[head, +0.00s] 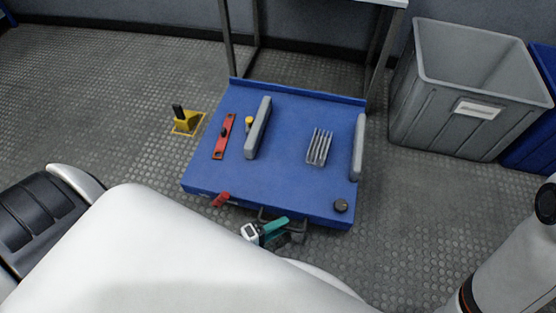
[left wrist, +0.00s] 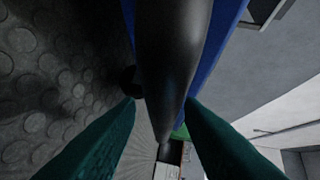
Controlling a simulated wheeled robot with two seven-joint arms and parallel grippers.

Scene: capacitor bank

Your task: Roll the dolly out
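The blue dolly (head: 285,180) stands on the floor, its back edge close to a table frame. Its dark handle (head: 296,226) sticks out at the near edge; it shows as a thick black bar in the left wrist view (left wrist: 172,60). My left gripper (head: 275,230) is at this handle, its teal fingers on both sides of the bar and seemingly closed against it. A red pedal-like part (head: 220,199) sits at the dolly's near edge. My right gripper is out of view; only part of my right arm shows at the lower right.
On the dolly are a red bar (head: 224,136), grey rails (head: 258,128), a finned block (head: 319,147) and a black knob (head: 341,205). A yellow block with a black handle (head: 186,121) stands on the floor left. A grey bin (head: 450,110) stands right.

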